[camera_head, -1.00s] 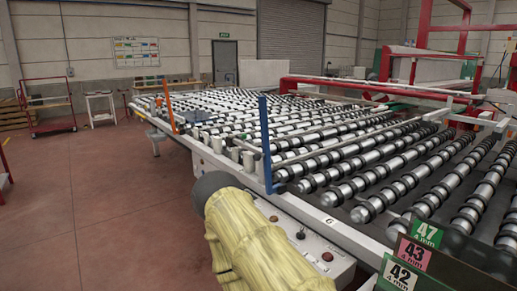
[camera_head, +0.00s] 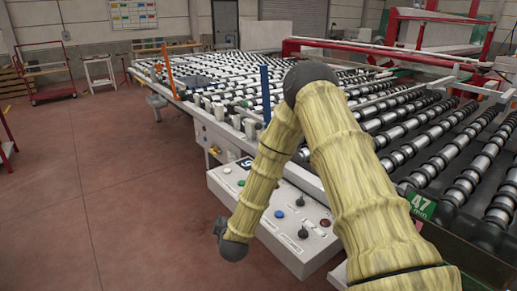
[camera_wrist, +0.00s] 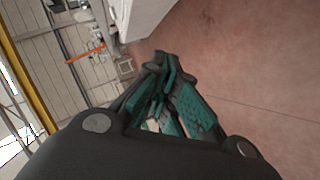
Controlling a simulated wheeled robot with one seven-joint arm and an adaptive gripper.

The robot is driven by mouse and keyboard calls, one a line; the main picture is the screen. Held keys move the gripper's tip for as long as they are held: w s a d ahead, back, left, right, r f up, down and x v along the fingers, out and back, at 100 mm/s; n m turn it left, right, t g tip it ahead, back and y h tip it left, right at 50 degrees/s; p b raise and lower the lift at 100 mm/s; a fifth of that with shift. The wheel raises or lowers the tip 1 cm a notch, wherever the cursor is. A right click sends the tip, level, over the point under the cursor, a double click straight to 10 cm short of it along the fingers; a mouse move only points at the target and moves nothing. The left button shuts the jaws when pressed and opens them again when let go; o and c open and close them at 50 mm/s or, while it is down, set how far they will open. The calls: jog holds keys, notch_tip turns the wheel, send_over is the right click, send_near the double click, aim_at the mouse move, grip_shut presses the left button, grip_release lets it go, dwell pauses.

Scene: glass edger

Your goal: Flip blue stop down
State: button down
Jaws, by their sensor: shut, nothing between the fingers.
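The blue stop (camera_head: 265,93) stands upright at the near edge of the roller table (camera_head: 310,183), just left of my arm's bend in the head view. My arm crosses in front of the table and hangs down over the control panel (camera_head: 285,212). My gripper (camera_wrist: 163,62) shows in the wrist view with its teal-padded fingers together and nothing between them. The blue stop is not visible in the wrist view. In the head view the gripper's fingers cannot be made out clearly at the low end of the arm.
An orange stop (camera_head: 170,75) stands upright farther along the same edge; it also shows in the wrist view (camera_wrist: 86,56). The control panel with buttons juts out below the table edge. A number 47 card (camera_head: 422,205) is at right. The red floor (camera_head: 80,200) is clear at left.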

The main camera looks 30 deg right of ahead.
jog(key=w+d+r+n+t+h+p, duration=0.15)
jog(key=w+d+r, duration=0.25)
jog(key=r, duration=0.4)
jog(key=w+d+r+t+h, duration=0.1)
jog(key=w+d+r+h, duration=0.25)
jog(key=r, duration=0.45)
jog(key=h, duration=0.3)
send_near(259, 124)
jog(key=a+r, duration=0.3)
jog(key=a, duration=0.1)
jog(key=shift+w+a+g+h, duration=0.1)
jog(key=shift+a+g+h, duration=0.05)
jog(key=shift+g+h, duration=0.3)
jog(key=shift+y+p, duration=0.25)
jog(key=shift+p, duration=0.05)
jog(key=shift+s+d+p+x, duration=0.35)
jog(key=shift+p+x, duration=0.4)
jog(key=shift+x, duration=1.4)
jog(key=shift+s+d+p+x, duration=0.3)
jog(key=shift+p+x, duration=0.45)
jog(key=shift+x, duration=1.35)
jog(key=shift+s+d+p+x, duration=0.35)
jog(key=shift+p+x, duration=0.4)
jog(key=shift+x, duration=1.4)
jog(key=shift+w+d+r, duration=0.1)
jog(key=shift+d+r, duration=0.05)
jog(key=shift+r, duration=0.2)
